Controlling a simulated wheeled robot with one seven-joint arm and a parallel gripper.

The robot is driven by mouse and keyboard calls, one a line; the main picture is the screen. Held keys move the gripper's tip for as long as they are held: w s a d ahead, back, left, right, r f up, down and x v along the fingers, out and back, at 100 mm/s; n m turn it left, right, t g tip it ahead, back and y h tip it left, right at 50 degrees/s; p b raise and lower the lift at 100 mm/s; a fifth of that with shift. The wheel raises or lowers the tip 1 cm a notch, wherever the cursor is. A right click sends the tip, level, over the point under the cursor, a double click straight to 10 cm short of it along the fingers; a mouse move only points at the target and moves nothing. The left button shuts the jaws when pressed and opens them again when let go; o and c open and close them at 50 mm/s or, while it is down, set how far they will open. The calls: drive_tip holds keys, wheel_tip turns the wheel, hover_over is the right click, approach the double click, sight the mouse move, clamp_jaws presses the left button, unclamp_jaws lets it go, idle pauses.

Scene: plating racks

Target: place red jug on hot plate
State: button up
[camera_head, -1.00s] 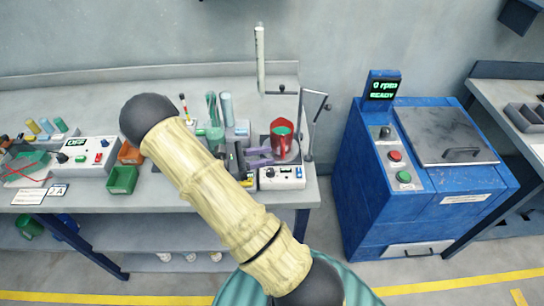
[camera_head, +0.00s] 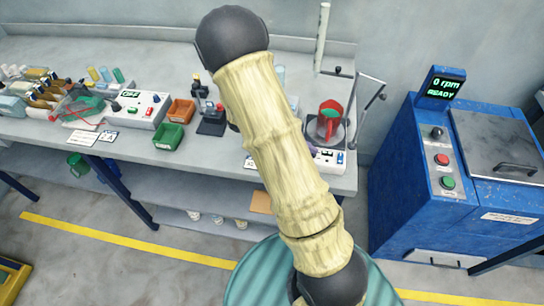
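The red jug (camera_head: 329,113) stands upright at the right end of the workbench, with green visible inside its opening. It appears to rest on the round grey top of the hot plate (camera_head: 340,135), whose pale front panel with knobs shows below. My arm crosses the middle of the view and covers the area left of the hot plate. A small purple piece (camera_head: 313,149), perhaps part of my gripper, shows at the arm's edge beside the jug. The rest of the gripper is hidden, and I cannot tell whether its fingers touch the jug.
A thin metal stand (camera_head: 370,95) rises right of the hot plate. The blue machine (camera_head: 415,180) stands right of the bench. Orange (camera_head: 181,111) and green (camera_head: 168,136) bins and a control box (camera_head: 133,108) are on the bench to the left.

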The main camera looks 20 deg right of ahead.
drive_tip(key=s+a+r+m+t+y, duration=0.3)
drive_tip(key=a+r+m+t+y, duration=0.4)
drive_tip(key=a, duration=0.5)
drive_tip(key=m+t+y, duration=0.2)
drive_tip(key=shift+s+r+y, duration=0.15)
drive_tip(key=shift+r+y, duration=0.1)
drive_tip(key=shift+y, duration=0.15)
